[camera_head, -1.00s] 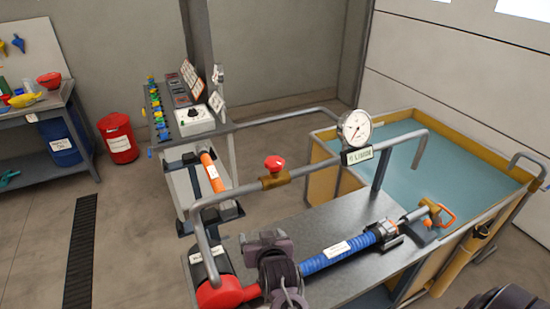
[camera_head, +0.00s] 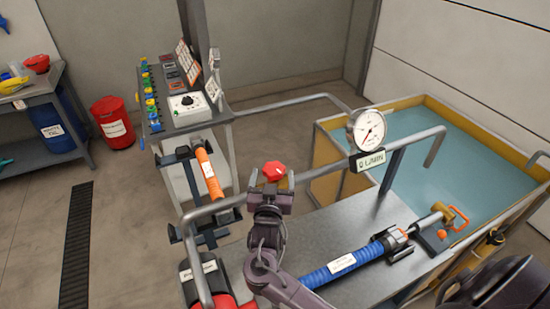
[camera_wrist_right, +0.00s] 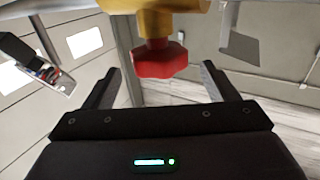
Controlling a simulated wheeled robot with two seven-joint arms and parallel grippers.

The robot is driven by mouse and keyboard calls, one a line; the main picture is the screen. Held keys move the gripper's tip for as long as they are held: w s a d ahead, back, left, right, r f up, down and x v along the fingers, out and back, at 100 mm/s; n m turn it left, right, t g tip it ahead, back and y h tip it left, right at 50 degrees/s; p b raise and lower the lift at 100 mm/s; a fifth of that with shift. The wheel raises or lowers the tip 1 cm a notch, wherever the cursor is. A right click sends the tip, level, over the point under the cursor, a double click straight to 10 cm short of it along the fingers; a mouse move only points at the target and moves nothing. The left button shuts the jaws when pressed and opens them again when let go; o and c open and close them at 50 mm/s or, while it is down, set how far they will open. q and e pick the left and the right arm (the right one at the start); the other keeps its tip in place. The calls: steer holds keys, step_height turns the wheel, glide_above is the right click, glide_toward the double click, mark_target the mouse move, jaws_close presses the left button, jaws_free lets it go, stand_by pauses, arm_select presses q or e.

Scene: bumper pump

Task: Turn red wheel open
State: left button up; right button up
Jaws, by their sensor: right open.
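The red wheel (camera_head: 273,170) sits on top of the brass valve on the grey pipe in the head view. In the right wrist view the red wheel (camera_wrist_right: 160,60) hangs below the yellow valve body (camera_wrist_right: 160,20), between and beyond the finger tips. My right gripper (camera_head: 271,192) is at the valve, just in front of the wheel, and hides most of the valve body. In the wrist view its two fingers (camera_wrist_right: 162,78) are spread apart, one on each side of the wheel, with visible gaps. My left gripper is not in view.
A pressure gauge (camera_head: 367,128) with a digital display stands on the pipe to the right. A blue hose (camera_head: 341,264) lies on the metal bench (camera_head: 345,222). A water tank (camera_head: 437,147) is behind, and a panel cart (camera_head: 188,113) stands at the back left.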

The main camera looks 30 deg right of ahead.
mark_target(274, 163)
steer(key=x, duration=0.2)
steer(key=p+x, duration=0.1)
steer(key=x, duration=0.1)
steer(key=shift+r, duration=0.2)
steer(key=shift+w+d+f+p, duration=0.3)
steer(key=shift+w+d, duration=0.2)
steer(key=shift+w, duration=0.2)
steer(key=shift+r, duration=0.1)
steer(key=c, duration=1)
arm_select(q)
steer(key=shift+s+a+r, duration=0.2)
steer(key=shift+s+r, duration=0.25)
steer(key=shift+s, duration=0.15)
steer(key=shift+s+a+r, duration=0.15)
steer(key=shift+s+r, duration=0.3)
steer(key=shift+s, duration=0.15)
